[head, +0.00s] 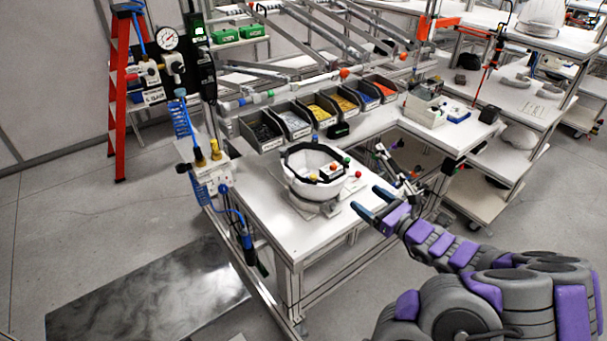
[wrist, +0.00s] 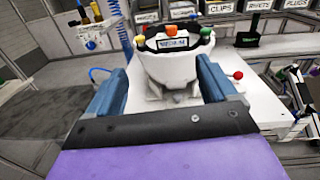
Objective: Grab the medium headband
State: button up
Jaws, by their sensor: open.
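A white helmet shell (head: 308,188) sits open side up in a fixture on the white workbench. A black headband (head: 291,151) runs around its rim. A plate reading "MEDIUM" (wrist: 173,43) is on its near side, with green, orange and yellow balls around it. The shell also shows in the wrist view (wrist: 172,72), straight ahead between my fingers. My gripper (head: 373,202) is open and empty, to the near right of the shell and apart from it. Its blue fingers (wrist: 162,70) point at the shell. The headband's far side is partly hidden in the wrist view.
Labelled parts bins (head: 322,113) line the back of the workbench (head: 260,205). A red-ball lever (head: 357,174) stands right of the shell, near my fingers. A blue-hosed tool post (head: 207,170) is at the left. The bench's front left is clear.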

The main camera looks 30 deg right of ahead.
jog(key=d+m+h, duration=0.1)
jog(key=b, duration=0.2)
send_near(336, 173)
jog(key=w, duration=0.4)
jog(key=shift+w+a, duration=0.2)
jog(key=shift+w, duration=0.2)
jog(key=shift+w+d+f, duration=0.1)
jog(key=shift+w+d, duration=0.05)
jog(key=shift+w, duration=0.5)
jog(key=w, duration=0.3)
jog(key=shift+w+a+f, duration=0.15)
jog(key=shift+w+a, duration=0.1)
jog(key=shift+a, duration=0.05)
jog(key=shift+w+a, duration=0.15)
jog(key=shift+w, duration=0.35)
jog(key=shift+c, duration=0.3)
